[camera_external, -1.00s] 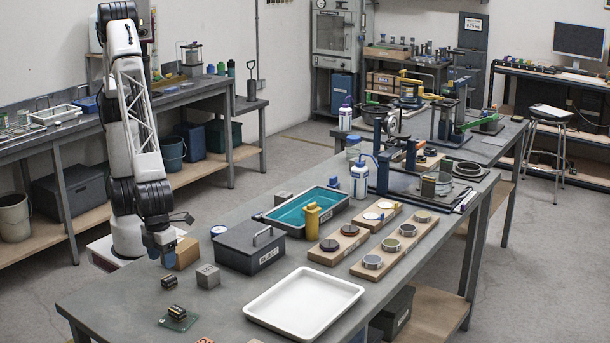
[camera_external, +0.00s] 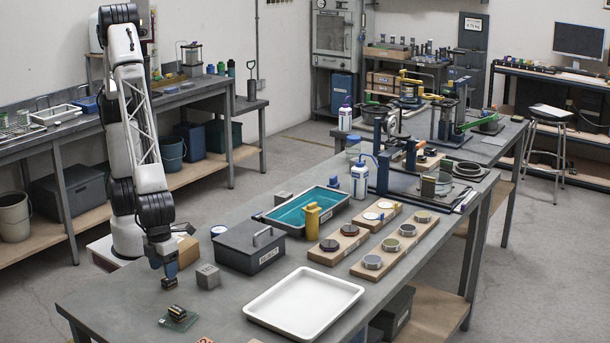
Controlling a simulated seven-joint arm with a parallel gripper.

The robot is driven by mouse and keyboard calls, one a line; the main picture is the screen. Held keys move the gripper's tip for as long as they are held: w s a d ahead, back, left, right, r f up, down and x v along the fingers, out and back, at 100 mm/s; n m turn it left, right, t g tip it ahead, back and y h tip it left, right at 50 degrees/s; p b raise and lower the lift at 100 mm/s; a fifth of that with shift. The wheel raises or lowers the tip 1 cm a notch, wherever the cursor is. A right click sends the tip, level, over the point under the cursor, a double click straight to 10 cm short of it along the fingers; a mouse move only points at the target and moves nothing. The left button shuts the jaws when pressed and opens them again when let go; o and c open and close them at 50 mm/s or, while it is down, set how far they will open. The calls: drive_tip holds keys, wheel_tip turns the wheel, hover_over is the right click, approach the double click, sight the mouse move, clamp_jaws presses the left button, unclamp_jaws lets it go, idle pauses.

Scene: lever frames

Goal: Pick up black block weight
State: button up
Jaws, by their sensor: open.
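A small black block (camera_external: 170,284) with light bands lies near the left edge of the front workbench. A similar small dark block (camera_external: 177,311) sits on a green plate (camera_external: 174,323) closer to the front. I cannot tell for certain which of the two is the black block weight. My gripper (camera_external: 170,272) points down directly above the first block, with its fingertips very near or at its top. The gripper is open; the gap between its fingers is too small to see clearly.
A grey cube (camera_external: 208,276) stands just right of my gripper, with a tan block (camera_external: 188,250) behind it. A dark lidded box (camera_external: 249,246) and an empty white tray (camera_external: 303,303) lie further right. The bench (camera_external: 110,300) is bare left of the blocks.

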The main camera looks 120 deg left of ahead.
sight(165, 280)
drive_tip(key=shift+w+d+f, duration=0.1)
drive_tip(key=shift+w+f, duration=0.05)
drive_tip(key=shift+f, duration=2.15)
drive_tip(key=shift+c, duration=0.2)
clamp_jaws()
drive_tip(key=shift+r, duration=0.1)
drive_tip(key=shift+r, duration=4.95)
